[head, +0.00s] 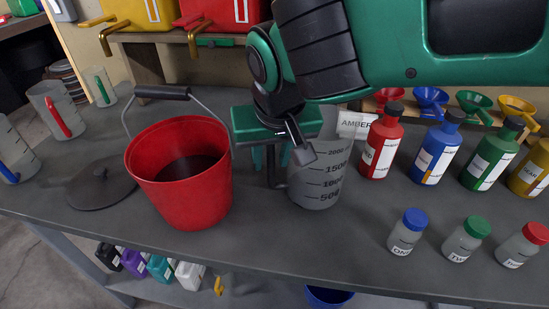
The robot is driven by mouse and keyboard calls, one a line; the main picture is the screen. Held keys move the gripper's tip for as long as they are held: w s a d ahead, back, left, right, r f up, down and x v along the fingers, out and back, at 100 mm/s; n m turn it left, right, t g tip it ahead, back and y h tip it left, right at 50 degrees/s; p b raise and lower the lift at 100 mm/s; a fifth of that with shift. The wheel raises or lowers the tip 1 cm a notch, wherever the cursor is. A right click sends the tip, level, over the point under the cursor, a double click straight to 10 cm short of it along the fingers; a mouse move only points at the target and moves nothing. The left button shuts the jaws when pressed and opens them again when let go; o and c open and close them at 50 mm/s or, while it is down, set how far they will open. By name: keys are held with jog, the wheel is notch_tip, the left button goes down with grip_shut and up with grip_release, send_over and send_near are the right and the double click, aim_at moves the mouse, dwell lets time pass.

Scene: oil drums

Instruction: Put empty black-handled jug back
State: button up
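The black-handled jug (318,186) is a clear, graduated vessel standing upright on the grey bench, right of the red bucket. I see no liquid in it. Its black handle (271,172) is on its left side. My green gripper (270,161) is over the handle from above, one finger on each side of it. The fingers look apart, with small gaps to the handle. My gripper's body and wrist cover the jug's upper left part and rim.
The red bucket (180,190) holds dark liquid, its black bail grip raised. A dark lid (97,188) lies left of it. Other jugs (55,108) stand at far left. An AMBER sign (355,126), labelled bottles (380,148) and small jars (407,234) are at right.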

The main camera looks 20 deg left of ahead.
jog(key=v, duration=1)
jog(key=shift+r, duration=0.3)
jog(key=shift+s+d, duration=0.1)
